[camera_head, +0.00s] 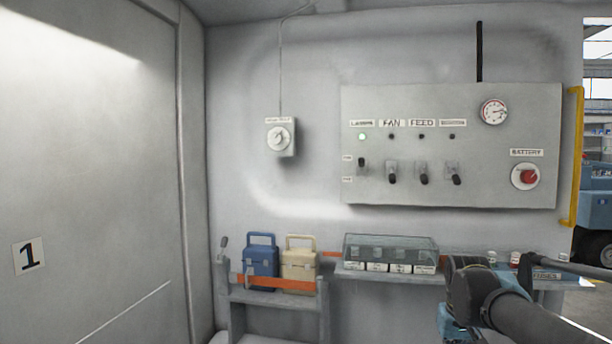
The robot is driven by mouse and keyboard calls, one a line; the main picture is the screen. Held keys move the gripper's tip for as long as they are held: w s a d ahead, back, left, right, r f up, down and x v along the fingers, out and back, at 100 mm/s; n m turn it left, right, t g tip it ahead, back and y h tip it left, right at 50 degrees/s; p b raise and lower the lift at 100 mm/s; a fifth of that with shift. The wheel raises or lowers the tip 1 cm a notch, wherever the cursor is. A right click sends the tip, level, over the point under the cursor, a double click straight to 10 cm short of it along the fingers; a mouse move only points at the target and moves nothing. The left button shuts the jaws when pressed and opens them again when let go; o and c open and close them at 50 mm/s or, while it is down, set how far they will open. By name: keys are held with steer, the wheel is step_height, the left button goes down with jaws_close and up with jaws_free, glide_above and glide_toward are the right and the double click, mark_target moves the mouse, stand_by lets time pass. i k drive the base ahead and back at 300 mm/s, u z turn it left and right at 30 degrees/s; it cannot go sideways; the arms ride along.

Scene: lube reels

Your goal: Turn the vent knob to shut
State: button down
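A small grey wall box (288,150) hangs on the back wall, left of the control panel. A round pale knob (279,138) sits on its front, and a thin conduit runs up from the box. The small label above the knob is too blurred to read, so I cannot confirm that this is the vent knob. Its pointer direction is also too small to tell. Part of my arm shows at the lower right, well below and right of the box. My gripper's fingers do not show.
The control panel (450,185) carries several toggle switches, a gauge (494,111) and a red battery knob (528,177). Below stand a blue case (260,262), a cream case (298,265) and a clear-lidded box (390,252). A yellow rail (575,160) is at right. The wall around the knob box is clear.

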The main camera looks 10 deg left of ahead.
mark_target(277, 139)
steer(key=u, duration=0.1)
steer(key=i, duration=0.55)
steer(key=u, duration=1.1)
